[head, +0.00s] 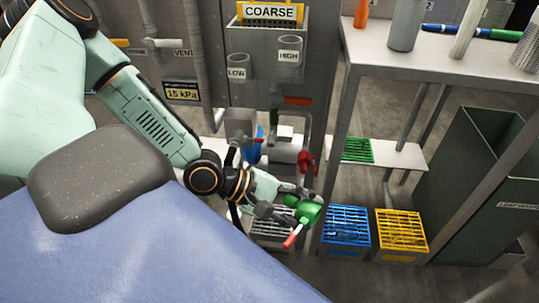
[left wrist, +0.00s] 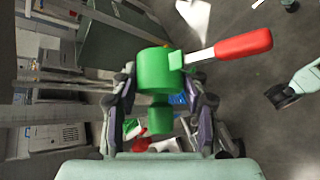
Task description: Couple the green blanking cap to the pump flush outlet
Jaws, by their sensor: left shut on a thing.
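The green blanking cap (head: 308,213) is a short green cylinder with a red-tipped lever. My left gripper (head: 290,204) is shut on it and holds it in the air, in front of the pump. In the left wrist view the cap (left wrist: 158,72) sits between the two fingers, its red handle (left wrist: 243,46) pointing right. A smaller green cylindrical part (left wrist: 160,119) shows below it between the fingers. The pump (head: 285,150) is a pale body with pipes under the tank, and a red fitting (head: 306,161) is at its right. I cannot tell which port is the flush outlet. My right gripper is not in view.
A blue crate (head: 346,244) and a yellow crate (head: 402,258) stand on the floor to the right of the gripper. A steel table (head: 440,66) with bottles and a large dark bin (head: 470,165) are further right. A grey tank labelled COARSE (head: 268,50) stands behind.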

